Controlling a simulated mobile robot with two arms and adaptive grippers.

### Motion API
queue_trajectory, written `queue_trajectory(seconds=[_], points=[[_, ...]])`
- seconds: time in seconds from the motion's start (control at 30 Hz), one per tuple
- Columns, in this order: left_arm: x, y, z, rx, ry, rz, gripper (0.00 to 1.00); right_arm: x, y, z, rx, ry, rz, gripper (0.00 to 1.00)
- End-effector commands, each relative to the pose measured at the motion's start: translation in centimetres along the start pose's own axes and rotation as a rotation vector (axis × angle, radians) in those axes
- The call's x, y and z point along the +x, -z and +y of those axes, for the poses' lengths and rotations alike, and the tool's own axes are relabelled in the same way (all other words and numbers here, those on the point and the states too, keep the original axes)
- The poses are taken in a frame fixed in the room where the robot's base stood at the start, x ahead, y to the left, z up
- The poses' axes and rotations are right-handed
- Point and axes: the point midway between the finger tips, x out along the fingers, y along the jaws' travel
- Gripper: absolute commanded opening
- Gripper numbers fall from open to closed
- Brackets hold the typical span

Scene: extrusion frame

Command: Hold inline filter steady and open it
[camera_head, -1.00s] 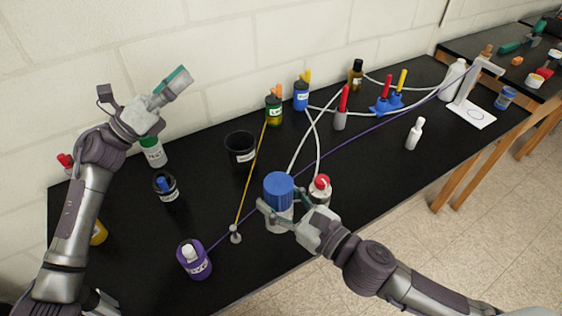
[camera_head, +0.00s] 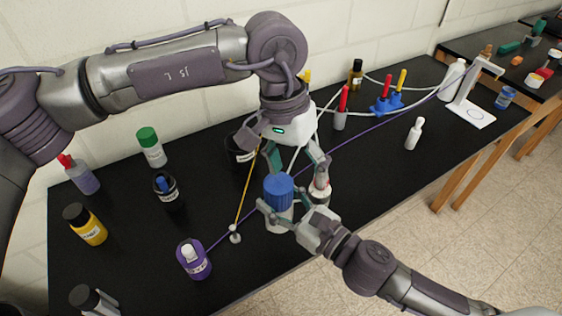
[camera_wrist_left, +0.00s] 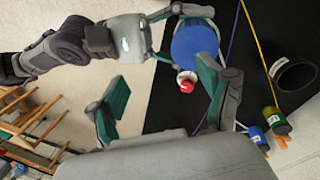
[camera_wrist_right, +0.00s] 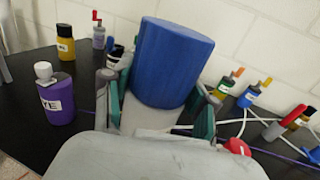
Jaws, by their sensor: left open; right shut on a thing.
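The inline filter is an upright white cylinder (camera_head: 279,224) with a ribbed blue cap (camera_head: 279,188), near the table's front edge. My right gripper (camera_head: 280,205) is shut on its white body, below the cap. In the right wrist view the blue cap (camera_wrist_right: 172,62) rises above the fingers. My left gripper (camera_head: 297,162) is open and empty, pointing down above and behind the cap. In the left wrist view the cap (camera_wrist_left: 194,42) lies beside one left finger, not between the fingers. I cannot tell whether that finger touches it.
A red-capped white container (camera_head: 319,190) stands just right of the filter. A purple bottle (camera_head: 193,258) and a small post (camera_head: 235,235) stand left. A yellow cord (camera_head: 243,195), a purple cord (camera_head: 370,132) and white tubes run nearby. A black cup (camera_head: 236,150) stands behind.

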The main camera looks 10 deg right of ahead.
Motion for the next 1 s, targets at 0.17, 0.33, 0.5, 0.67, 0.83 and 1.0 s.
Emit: queue_trajectory(seconds=[0.17, 0.33, 0.5, 0.67, 0.83, 1.0], points=[[-0.1, -0.3, -2.7, 0.106, 0.183, -0.02, 0.79, 0.0, -0.1, 0.0, 0.0, 0.0, -0.002, 0.0], [1.3, -0.4, -3.4, 0.12, 0.205, -0.027, 0.79, 0.0, -0.1, 0.0, 0.0, 0.0, -0.002, 0.0], [4.0, -0.4, -3.8, 0.12, 0.202, -0.027, 0.79, 0.0, -0.1, 0.0, 0.0, 0.0, -0.002, 0.0], [6.2, -0.4, -4.2, 0.119, 0.2, -0.026, 0.79, 0.0, -0.1, 0.0, 0.0, 0.0, -0.002, 0.0], [7.3, -0.4, -4.5, 0.118, 0.199, -0.024, 0.79, 0.0, -0.1, 0.0, 0.0, 0.0, -0.002, 0.0], [7.6, -0.4, -4.5, 0.117, 0.199, -0.024, 0.79, 0.0, -0.1, 0.0, 0.0, 0.0, -0.002, 0.0]])
